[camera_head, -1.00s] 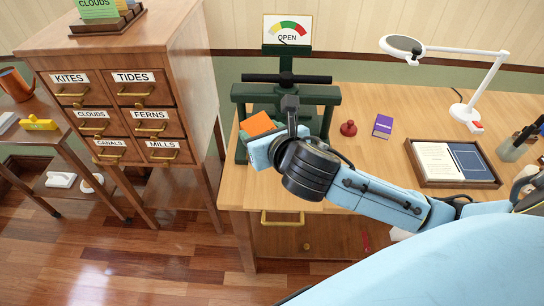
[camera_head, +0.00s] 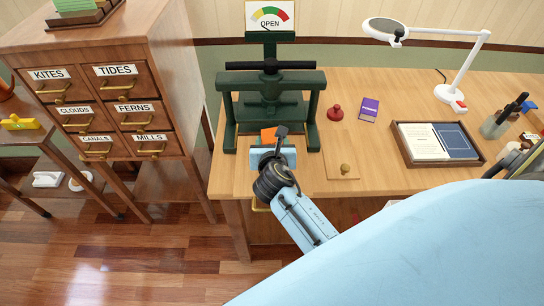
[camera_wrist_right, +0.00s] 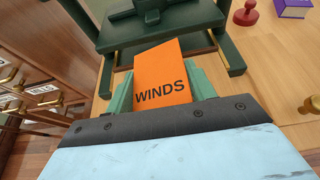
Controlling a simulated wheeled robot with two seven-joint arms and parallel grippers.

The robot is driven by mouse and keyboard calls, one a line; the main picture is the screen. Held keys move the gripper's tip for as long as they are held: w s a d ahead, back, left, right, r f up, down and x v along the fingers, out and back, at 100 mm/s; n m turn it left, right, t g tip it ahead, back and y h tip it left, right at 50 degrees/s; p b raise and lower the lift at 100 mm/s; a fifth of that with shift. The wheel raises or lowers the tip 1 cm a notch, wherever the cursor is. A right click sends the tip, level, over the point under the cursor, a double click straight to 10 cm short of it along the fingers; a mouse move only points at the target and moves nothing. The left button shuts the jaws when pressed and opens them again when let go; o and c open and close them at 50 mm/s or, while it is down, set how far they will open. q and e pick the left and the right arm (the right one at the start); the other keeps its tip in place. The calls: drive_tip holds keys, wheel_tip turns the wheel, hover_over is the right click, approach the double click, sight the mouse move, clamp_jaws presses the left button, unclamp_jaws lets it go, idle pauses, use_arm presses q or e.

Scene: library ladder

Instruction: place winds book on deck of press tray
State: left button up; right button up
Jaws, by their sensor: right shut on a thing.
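The orange WINDS book (camera_wrist_right: 162,72) is held in my right gripper (camera_head: 270,152), with its lettered face toward the wrist camera. In the head view only a small orange part of the book (camera_head: 268,134) shows above the gripper. The green press (camera_head: 268,82) stands on the desk just beyond the book. I cannot tell whether book and press touch. The press tray's deck is largely hidden or not clearly distinguishable. My left gripper is not in view.
A wooden board with a brass knob (camera_head: 343,170) lies right of my gripper. A red stamp (camera_head: 336,112), a purple book (camera_head: 369,109), a paper tray (camera_head: 480,160) and a white lamp (camera_head: 455,92) are farther right. The drawer cabinet (camera_head: 155,75) stands left.

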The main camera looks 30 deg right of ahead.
drive_tip(key=shift+f, duration=0.7)
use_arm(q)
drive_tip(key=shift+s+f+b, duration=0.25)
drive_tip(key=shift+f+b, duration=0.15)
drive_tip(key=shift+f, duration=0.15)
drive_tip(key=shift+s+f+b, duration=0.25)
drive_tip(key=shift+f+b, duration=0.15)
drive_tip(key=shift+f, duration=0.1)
use_arm(e)
drive_tip(key=shift+f, duration=1.5)
drive_tip(key=shift+f, duration=0.2)
drive_tip(key=o, duration=1)
drive_tip(key=shift+r, duration=0.25)
use_arm(q)
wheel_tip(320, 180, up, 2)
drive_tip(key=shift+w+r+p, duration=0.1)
drive_tip(key=shift+p, duration=0.9)
use_arm(e)
drive_tip(key=v, duration=1.2)
drive_tip(key=shift+f, duration=0.1)
